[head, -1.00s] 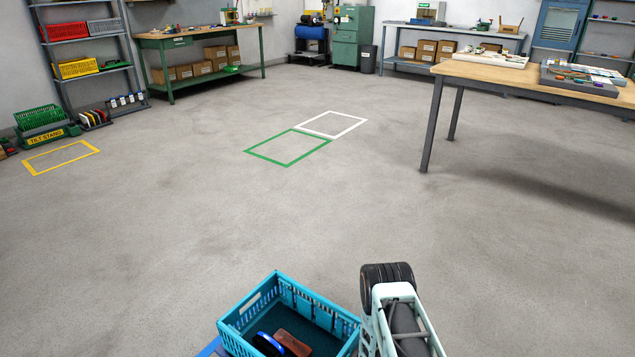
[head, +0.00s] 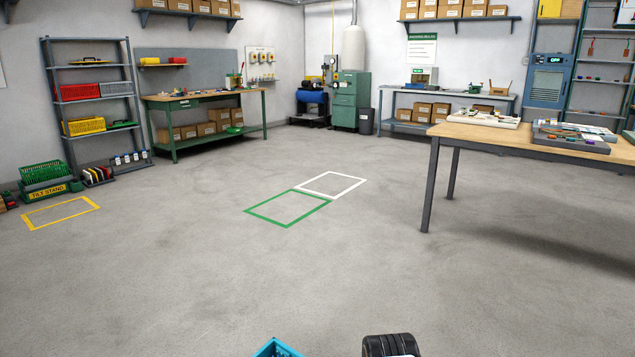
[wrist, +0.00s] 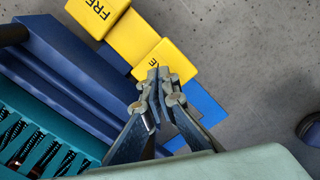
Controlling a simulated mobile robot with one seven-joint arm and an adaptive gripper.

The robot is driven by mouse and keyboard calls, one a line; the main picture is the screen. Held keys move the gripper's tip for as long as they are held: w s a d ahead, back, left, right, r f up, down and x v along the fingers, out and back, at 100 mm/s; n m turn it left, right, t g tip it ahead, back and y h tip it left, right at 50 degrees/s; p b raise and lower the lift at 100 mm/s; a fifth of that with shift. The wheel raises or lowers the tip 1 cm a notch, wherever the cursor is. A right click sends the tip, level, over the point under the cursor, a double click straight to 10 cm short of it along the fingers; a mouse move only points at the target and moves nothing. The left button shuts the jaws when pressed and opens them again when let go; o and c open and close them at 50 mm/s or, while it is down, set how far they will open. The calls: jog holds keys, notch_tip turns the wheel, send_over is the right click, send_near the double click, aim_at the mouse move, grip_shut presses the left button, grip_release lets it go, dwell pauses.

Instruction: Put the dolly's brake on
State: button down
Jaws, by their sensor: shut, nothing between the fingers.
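In the wrist view a yellow pedal (wrist: 98,10) lettered "FRE", cut by the frame edge, sits beside a second yellow pedal (wrist: 168,62). Only an "E" shows on the second; my gripper hides the rest. The pedals are at the side of the blue dolly (wrist: 62,72), which bears a teal crate (wrist: 35,120). My gripper (wrist: 160,76) is shut and empty, its tips over the near edge of the second pedal. I cannot tell whether they touch it.
Open concrete floor (head: 200,285) lies ahead, with green (head: 287,208), white (head: 332,185) and yellow (head: 60,212) outlines. A wood-topped table (head: 480,135) stands at right. A shelf rack (head: 95,95) and green workbench (head: 205,100) stand at back left.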

jog(key=shift+f+b, duration=1.25)
jog(key=shift+f, duration=0.25)
dwell(0.8)
jog(key=shift+r+p, duration=2.45)
jog(key=shift+r, duration=1.1)
